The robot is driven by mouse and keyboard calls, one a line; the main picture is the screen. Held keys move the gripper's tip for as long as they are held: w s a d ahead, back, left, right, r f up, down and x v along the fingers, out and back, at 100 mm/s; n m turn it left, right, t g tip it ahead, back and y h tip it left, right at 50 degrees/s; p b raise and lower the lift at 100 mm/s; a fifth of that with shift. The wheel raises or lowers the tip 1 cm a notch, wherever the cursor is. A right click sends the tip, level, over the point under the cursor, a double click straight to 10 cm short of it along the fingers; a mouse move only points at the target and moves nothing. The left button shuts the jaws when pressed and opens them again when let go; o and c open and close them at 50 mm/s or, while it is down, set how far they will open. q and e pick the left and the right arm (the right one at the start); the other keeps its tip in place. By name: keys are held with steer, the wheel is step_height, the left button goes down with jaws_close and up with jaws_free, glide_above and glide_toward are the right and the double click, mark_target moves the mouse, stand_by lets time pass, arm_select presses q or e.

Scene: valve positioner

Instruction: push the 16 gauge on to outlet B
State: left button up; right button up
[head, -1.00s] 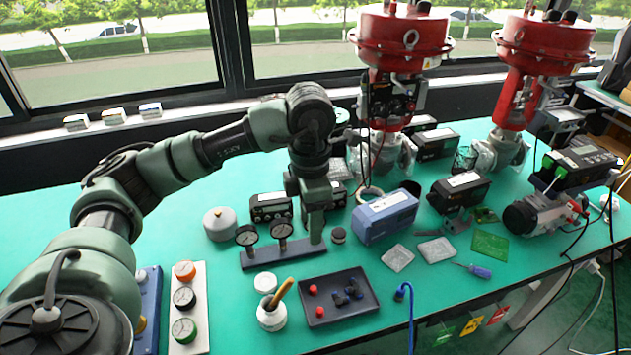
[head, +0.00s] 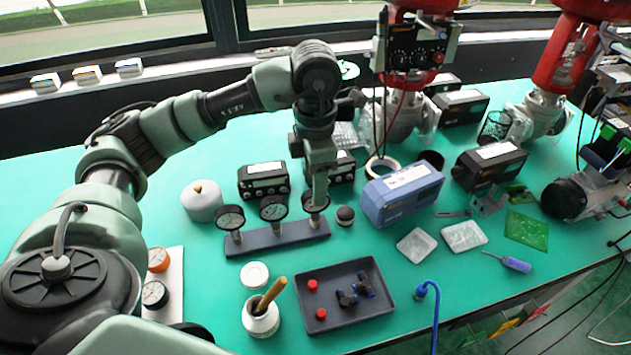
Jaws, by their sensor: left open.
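A dark manifold bar (head: 278,239) lies on the green bench with three round gauges along it: a left gauge (head: 230,217), a middle gauge (head: 272,208) and a right gauge (head: 315,202). All three stand upright on short brass-coloured stems. The dial numbers and outlet letters are too small to read, so I cannot tell which is the 16 gauge or outlet B. My left gripper (head: 318,194) points down at the right gauge, with its fingertips close behind or around the gauge's top. It is open; whether it touches the gauge is unclear. My right gripper is not seen.
A black knob (head: 345,216) and a blue box (head: 402,195) stand close right of the bar. In front are a white lid (head: 255,274), a brush pot (head: 261,317) and a dark tray (head: 345,312). A grey round canister (head: 201,203) stands left.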

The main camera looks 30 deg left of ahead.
arm_select(q)
step_height(320, 180, down, 7)
steer(key=shift+s+d+f, duration=0.1)
steer(key=shift+s+f, duration=0.05)
steer(key=shift+c, duration=0.3)
jaws_close()
stand_by(1.7)
